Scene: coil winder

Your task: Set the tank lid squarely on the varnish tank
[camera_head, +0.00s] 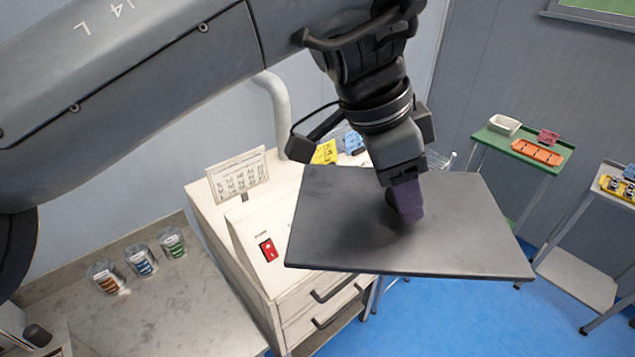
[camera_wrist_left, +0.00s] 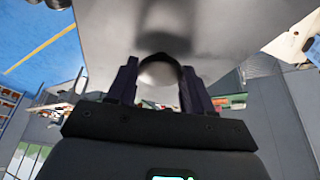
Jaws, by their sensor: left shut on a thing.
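The tank lid (camera_head: 440,245) is a flat dark grey rectangular plate. It hangs in the air, slightly tilted in the picture, at centre right of the head view. My left gripper (camera_head: 405,203) reaches down from above and is shut on the lid's handle near its middle. In the left wrist view, the round knob (camera_wrist_left: 160,72) sits between the two purple fingers, with the lid's grey face (camera_wrist_left: 215,25) beyond. I cannot make out the varnish tank; the lid hides part of the scene below it. My right gripper is out of view.
A cream cabinet (camera_head: 240,230) with a red switch (camera_head: 268,249) and drawers stands left of and behind the lid. Several jars (camera_head: 140,260) stand on the grey bench (camera_head: 190,315). A green-topped cart (camera_head: 490,137) and another cart (camera_head: 575,277) stand at right on blue floor.

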